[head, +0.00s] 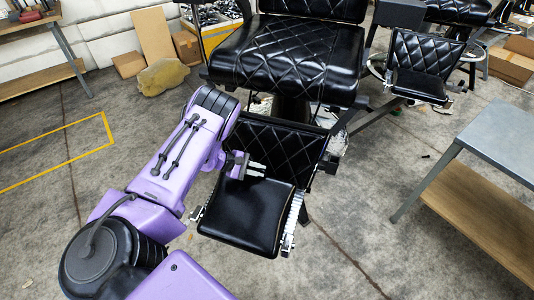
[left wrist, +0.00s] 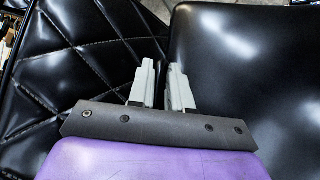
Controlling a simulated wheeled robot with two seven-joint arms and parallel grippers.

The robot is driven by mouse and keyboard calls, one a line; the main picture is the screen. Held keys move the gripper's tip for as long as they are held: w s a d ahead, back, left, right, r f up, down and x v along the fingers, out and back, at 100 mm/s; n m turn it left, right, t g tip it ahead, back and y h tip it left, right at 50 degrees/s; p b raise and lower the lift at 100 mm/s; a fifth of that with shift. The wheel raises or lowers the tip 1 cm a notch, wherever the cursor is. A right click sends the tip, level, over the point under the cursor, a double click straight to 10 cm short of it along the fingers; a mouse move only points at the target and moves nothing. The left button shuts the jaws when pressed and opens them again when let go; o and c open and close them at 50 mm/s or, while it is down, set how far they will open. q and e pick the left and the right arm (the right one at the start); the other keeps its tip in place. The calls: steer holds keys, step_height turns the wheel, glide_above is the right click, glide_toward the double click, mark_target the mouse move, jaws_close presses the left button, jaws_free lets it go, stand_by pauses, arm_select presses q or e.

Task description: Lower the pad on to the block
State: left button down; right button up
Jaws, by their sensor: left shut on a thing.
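The pad (head: 243,218) is a smooth black square footrest cushion in front of the barber chair, with a metal bracket at its right side. It fills the right of the left wrist view (left wrist: 250,65). My left gripper (head: 257,170) is at the pad's rear edge, by the quilted leg panel (head: 290,145). Its grey fingers (left wrist: 163,75) are close together, shut on what looks like the pad's edge; the contact is hard to see. The quilted panel is left of them in the wrist view. I cannot make out a separate block; the pad hides what is beneath it. My right gripper is out of view.
The chair's black quilted seat (head: 290,58) overhangs the leg panel. A second chair's footrest (head: 420,85) is at upper right. A grey-topped table (head: 502,135) with a wooden shelf (head: 485,220) stands at right. The concrete floor between is clear.

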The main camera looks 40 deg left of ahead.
arm_select(q)
steer(key=shift+a+f, duration=0.1)
stand_by(0.3)
steer(key=c, duration=1.2)
jaws_free()
steer(key=v, duration=1)
steer(key=shift+s+a+r, duration=0.1)
steer(key=shift+r, duration=0.2)
